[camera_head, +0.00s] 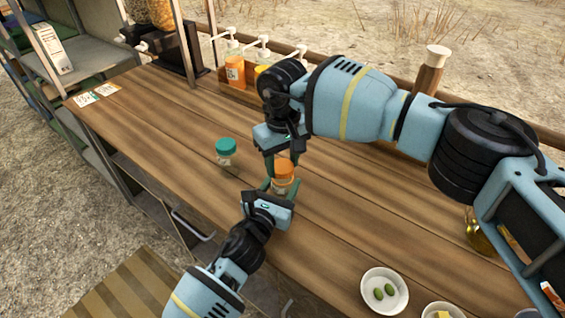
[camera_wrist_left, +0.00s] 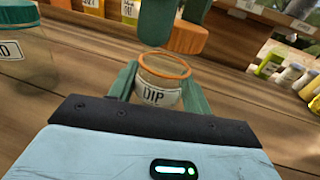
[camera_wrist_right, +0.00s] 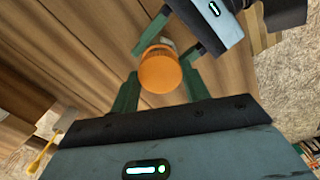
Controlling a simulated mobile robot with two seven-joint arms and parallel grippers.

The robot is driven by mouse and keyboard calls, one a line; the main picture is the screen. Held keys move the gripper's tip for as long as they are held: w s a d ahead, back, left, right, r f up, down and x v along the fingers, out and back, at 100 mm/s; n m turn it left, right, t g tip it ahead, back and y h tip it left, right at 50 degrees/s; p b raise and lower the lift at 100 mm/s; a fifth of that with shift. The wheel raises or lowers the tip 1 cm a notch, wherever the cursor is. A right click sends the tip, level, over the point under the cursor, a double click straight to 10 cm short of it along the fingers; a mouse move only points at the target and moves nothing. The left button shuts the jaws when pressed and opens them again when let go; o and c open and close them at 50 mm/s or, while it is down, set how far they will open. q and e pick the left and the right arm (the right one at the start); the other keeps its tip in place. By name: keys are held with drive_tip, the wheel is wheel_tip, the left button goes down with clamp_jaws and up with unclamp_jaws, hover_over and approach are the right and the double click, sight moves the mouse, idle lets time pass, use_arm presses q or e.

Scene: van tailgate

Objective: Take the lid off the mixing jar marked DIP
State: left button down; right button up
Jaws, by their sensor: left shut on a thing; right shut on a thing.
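The mixing jar marked DIP (camera_wrist_left: 157,95) is a clear jar with a white label and an orange ring at its mouth. My left gripper (camera_head: 280,190) is shut around the jar's body, which is mostly hidden in the head view. The orange lid (camera_head: 284,168) is in my right gripper (camera_head: 281,163), which is shut on it from above. In the left wrist view the lid (camera_wrist_left: 188,38) is above and beyond the jar's mouth, with a gap between them. In the right wrist view the lid (camera_wrist_right: 160,72) covers most of the jar.
A teal-lidded jar (camera_head: 226,152) stands left of my grippers. A white bowl with green items (camera_head: 384,291) is at the front right.

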sight(283, 166)
drive_tip(key=shift+r, duration=0.4)
drive_tip(key=shift+r, duration=2)
use_arm(q)
drive_tip(key=c, duration=0.6)
unclamp_jaws()
drive_tip(key=shift+s, duration=0.1)
drive_tip(key=v, duration=1.2)
use_arm(e)
drive_tip(key=shift+r, duration=0.15)
